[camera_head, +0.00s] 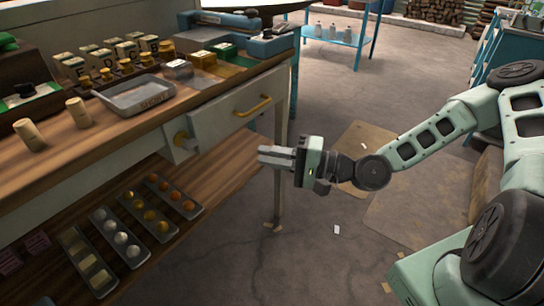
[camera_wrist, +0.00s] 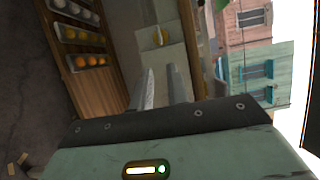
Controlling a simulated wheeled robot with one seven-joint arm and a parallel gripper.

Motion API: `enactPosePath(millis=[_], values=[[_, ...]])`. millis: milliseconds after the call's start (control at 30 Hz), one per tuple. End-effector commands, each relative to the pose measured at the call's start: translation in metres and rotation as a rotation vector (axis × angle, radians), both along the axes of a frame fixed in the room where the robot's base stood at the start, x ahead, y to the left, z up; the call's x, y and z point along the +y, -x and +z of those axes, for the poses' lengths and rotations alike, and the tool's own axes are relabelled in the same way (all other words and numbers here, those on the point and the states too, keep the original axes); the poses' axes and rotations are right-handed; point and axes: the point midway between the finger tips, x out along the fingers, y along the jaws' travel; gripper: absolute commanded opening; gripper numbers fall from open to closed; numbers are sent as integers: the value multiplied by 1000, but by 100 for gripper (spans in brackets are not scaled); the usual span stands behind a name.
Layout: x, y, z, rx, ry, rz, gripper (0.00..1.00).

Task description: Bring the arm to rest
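My arm reaches in from the right and is bent.
A drawer (camera_head: 225,115) with a brass handle and a yellow knob (camera_head: 185,140) are near the fingertips. The lower shelf holds trays of round pieces (camera_head: 175,196). A metal tray (camera_head: 140,95) and two corks stand on top. The floor (camera_head: 330,265) is mostly clear.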

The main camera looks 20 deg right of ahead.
Motion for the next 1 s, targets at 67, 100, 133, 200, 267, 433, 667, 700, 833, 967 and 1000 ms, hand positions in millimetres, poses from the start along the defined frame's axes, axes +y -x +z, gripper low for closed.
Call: enactPosePath(millis=[67, 100, 133, 200, 267, 433, 667, 700, 833, 967, 1000], values=[[-1, 1, 0, 0, 0, 1, 16], [-2, 2, 0, 0, 0, 1, 16], [-2, 2, 0, 0, 0, 1, 16], [-1, 2, 0, 0, 0, 1, 16], [-1, 1, 0, 0, 0, 1, 16], [-1, 1, 0, 0, 0, 1, 16], [16, 16, -21, 24, 139, 96, 16], [22, 24, -31, 34, 207, 142, 16], [34, 54, -67, 62, 489, 323, 16], [29, 81, -91, 74, 770, 491, 16], [26, 87, -95, 73, 850, 535, 16]])
